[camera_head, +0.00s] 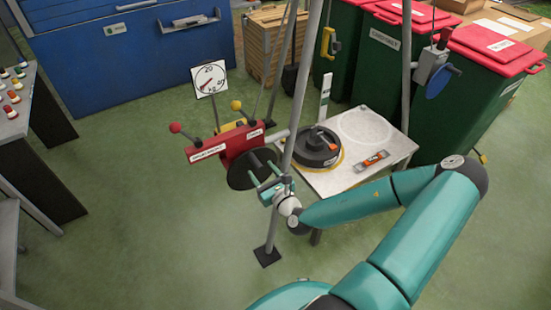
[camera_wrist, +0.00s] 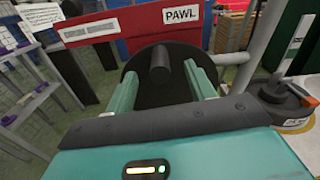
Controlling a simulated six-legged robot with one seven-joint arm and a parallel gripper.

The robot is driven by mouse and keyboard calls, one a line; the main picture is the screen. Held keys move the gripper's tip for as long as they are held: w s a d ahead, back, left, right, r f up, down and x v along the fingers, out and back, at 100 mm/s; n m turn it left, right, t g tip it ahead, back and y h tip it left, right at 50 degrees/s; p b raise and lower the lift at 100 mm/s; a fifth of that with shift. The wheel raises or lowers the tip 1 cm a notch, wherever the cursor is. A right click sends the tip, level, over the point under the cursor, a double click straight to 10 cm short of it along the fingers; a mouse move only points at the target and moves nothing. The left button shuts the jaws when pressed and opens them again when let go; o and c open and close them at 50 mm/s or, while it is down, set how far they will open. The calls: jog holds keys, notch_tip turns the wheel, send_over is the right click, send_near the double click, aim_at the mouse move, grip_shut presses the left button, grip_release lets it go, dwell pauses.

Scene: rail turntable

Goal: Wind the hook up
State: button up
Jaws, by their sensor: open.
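A red winch body (camera_head: 225,149) with a "PAWL" label stands left of the tripod leg. On its near face is a black crank disc (camera_head: 248,170) with a dark knob (camera_wrist: 160,62). My gripper (camera_head: 270,190) is open in front of the disc. In the wrist view its teal fingers (camera_wrist: 161,69) lie either side of the knob, with a gap visible on each side. Levers with a red knob (camera_head: 175,128) and a yellow knob (camera_head: 236,105) rise from the winch. A yellow hook-shaped piece (camera_head: 327,42) hangs high, before the green bins.
A dial gauge (camera_head: 208,79) stands behind the winch. A pale table (camera_head: 386,165) at right holds a black round device (camera_head: 317,148) and an orange-marked level (camera_head: 373,161). Tripod legs (camera_head: 289,100) rise close by my gripper. A button console (camera_head: 15,110) stands left; green floor between is clear.

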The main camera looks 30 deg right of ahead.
jog(key=s, duration=0.4)
jog(key=shift+s, duration=0.15)
dwell(0.5)
